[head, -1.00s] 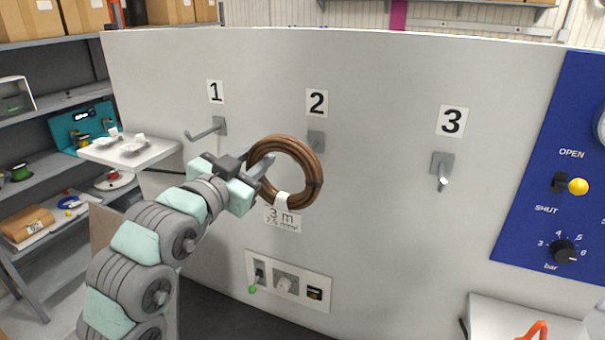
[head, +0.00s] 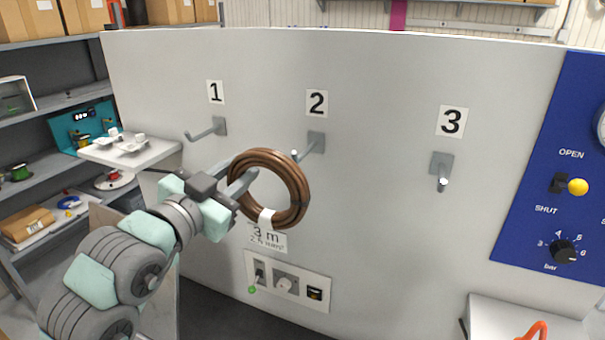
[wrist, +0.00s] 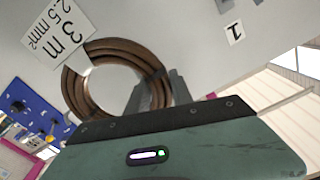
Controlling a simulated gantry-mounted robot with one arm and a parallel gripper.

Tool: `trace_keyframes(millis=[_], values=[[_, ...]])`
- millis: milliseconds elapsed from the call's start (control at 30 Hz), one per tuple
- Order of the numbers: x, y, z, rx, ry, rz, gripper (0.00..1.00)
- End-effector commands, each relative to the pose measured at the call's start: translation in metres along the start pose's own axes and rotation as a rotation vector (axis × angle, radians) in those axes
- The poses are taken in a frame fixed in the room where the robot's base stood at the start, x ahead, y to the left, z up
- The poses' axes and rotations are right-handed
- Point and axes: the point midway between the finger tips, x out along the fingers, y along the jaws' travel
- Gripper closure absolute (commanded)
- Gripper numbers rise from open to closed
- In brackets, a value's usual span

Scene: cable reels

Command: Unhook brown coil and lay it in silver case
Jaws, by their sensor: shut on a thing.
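The brown coil (head: 298,187) is in my gripper (head: 243,181), which is shut on its left side in the head view. The coil is held in front of the panel, clear of hook 2 (head: 312,146), which shows bare above it. A white tag (head: 268,238) reading 3 m hangs from the coil's lower edge. In the wrist view the coil (wrist: 88,58) shows beyond the jaws, with its tag (wrist: 58,35) at upper left. The silver case is not identifiable in these frames.
Hook 1 (head: 207,130) and hook 3 (head: 441,170) stick out empty from the white panel (head: 380,230). A socket plate (head: 288,281) sits below the coil. A blue panel (head: 545,220) with a yellow-knobbed lever stands at right. A white shelf (head: 155,153) juts out at left.

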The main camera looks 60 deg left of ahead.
Motion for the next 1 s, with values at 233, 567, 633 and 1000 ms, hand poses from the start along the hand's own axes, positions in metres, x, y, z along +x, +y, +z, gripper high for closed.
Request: trace_keyframes(millis=[233,567,633,1000], values=[[0.000,-0.001,-0.001,-0.001,0.000,0.000,1.00],[-0.009,-0.004,-0.010,0.002,-0.212,0.077,1.00],[-0.009,-0.004,-0.007,-0.001,-0.227,0.080,1.00],[-0.012,-0.003,-0.006,-0.002,-0.314,0.112,1.00]])
